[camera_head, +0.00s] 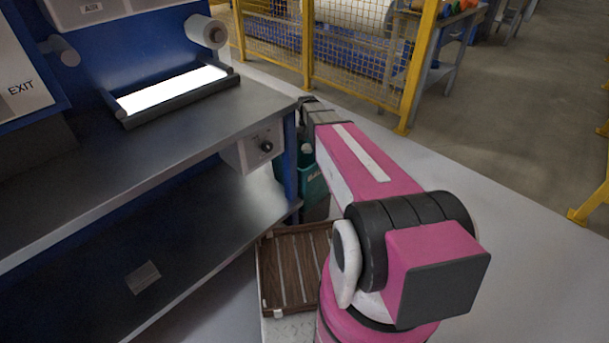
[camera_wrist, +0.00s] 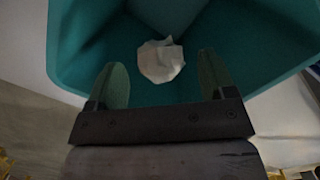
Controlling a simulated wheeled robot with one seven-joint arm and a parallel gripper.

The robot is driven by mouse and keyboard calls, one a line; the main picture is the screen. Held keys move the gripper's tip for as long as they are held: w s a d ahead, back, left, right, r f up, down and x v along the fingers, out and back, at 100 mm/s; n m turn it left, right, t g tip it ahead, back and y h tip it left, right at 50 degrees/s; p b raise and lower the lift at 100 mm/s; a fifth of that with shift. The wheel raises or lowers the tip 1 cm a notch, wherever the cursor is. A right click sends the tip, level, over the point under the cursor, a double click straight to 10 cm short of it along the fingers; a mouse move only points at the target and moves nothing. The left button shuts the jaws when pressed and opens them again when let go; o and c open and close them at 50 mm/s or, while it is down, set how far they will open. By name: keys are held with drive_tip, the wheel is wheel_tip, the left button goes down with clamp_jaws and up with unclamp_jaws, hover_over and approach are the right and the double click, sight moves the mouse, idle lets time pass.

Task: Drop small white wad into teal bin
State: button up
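The teal bin (camera_head: 313,187) stands on the floor by the bench's right end, partly hidden by my arm. In the wrist view the teal bin (camera_wrist: 85,45) opens right in front of my gripper (camera_wrist: 161,72). The gripper's two fingers are spread apart over the opening. The small white wad (camera_wrist: 161,61) shows between and beyond the fingertips, touching neither, against the bin's inside. I cannot tell whether it rests on the bottom or is in the air. A small pale spot (camera_head: 306,148) at the bin's mouth may be the wad. My fingers are hidden in the head view.
A blue workbench (camera_head: 200,125) with a lit panel (camera_head: 172,88) and a control box (camera_head: 256,147) stands left of the bin. A slatted wooden tray (camera_head: 290,270) lies in front of it. Yellow fencing (camera_head: 350,60) runs behind.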

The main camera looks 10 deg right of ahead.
drive_tip(key=shift+o, duration=0.7)
wheel_tip(320, 180, up, 11)
drive_tip(key=w, duration=0.1)
drive_tip(key=shift+w, duration=0.15)
drive_tip(key=shift+d+f, duration=0.1)
